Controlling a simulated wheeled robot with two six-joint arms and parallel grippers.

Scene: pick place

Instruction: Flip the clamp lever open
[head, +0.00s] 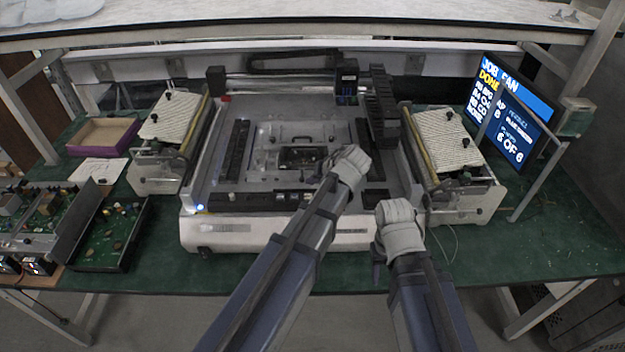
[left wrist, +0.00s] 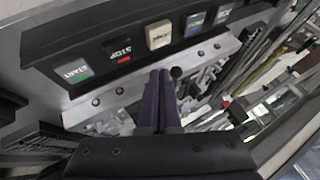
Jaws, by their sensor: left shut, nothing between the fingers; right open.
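A machine (head: 230,125) with a white front stands on the green bench, and a dark clamping fixture (head: 298,158) lies in its bed. I cannot pick out the clamp lever with certainty in either view. My left gripper (head: 328,168) is over the right side of the fixture. In the left wrist view its fingers (left wrist: 160,85) are together with nothing between them. A small dark knob (left wrist: 176,72) shows just beyond the fingertips; I cannot tell whether they touch. My right gripper (head: 378,262) is open and empty in front of the machine's front right edge.
A button panel (left wrist: 110,25) lies close beyond my left fingers. A screen (head: 512,110) stands at the right. Feeder units with cream tops stand left (head: 172,115) and right (head: 445,137). A purple-edged box (head: 104,136) and circuit boards (head: 115,230) are at the left.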

